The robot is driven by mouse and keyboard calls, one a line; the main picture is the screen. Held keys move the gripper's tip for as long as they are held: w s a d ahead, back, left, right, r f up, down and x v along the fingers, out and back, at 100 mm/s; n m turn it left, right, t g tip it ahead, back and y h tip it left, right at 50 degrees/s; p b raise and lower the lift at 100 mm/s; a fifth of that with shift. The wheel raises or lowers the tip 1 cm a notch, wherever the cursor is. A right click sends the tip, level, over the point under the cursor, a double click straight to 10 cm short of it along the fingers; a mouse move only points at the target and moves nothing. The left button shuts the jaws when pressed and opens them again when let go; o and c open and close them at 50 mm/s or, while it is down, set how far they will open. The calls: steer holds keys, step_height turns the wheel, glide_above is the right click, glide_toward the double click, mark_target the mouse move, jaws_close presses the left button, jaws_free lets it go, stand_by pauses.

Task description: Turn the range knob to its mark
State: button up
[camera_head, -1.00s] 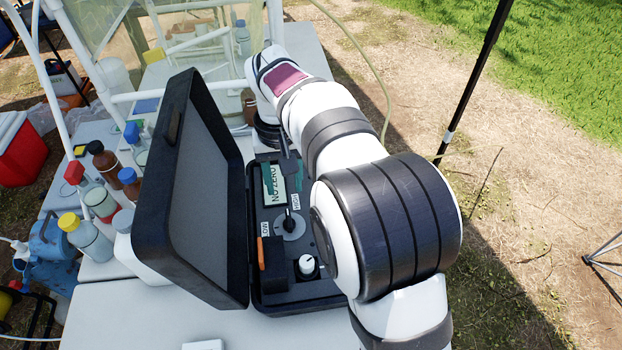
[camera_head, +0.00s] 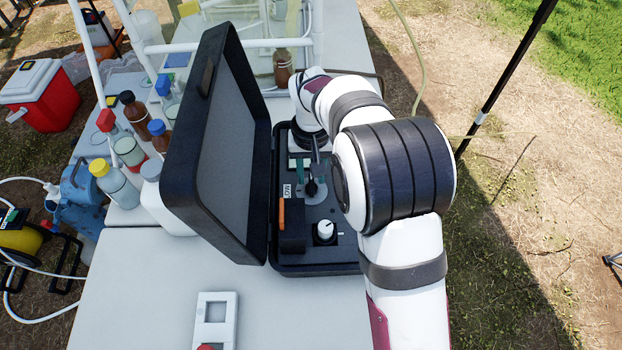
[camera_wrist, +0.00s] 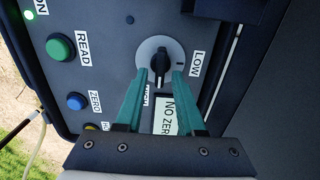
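The range knob (camera_wrist: 160,63) is black on a grey round plate, in the instrument panel inside the open black case (camera_head: 300,268). In the wrist view its plate lies between the labels LOW and HIGH, with a short dark mark near LOW. The knob's white line points down in that view, toward the HIGH side. My gripper (camera_wrist: 161,74) is open, its teal fingers apart on either side of the knob's lower end; I cannot tell if they touch it. In the head view the knob (camera_head: 312,188) sits just in front of my gripper (camera_head: 312,173).
The raised lid (camera_head: 225,145) stands left of my arm. Green READ (camera_wrist: 60,47) and blue ZERO (camera_wrist: 76,101) buttons are beside the knob. Several bottles stand beyond the lid.

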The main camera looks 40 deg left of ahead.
jaws_close()
steer(key=n, duration=0.4)
steer(key=shift+s, duration=0.15)
steer(key=n, duration=0.5)
steer(key=shift+s+n, duration=0.15)
steer(key=shift+n, duration=0.15)
steer(key=n, duration=0.3)
steer(key=shift+s, duration=0.1)
steer(key=n, duration=0.5)
steer(key=shift+s, duration=0.2)
steer(key=shift+o, duration=1.4)
jaws_free()
steer(key=shift+r, duration=0.1)
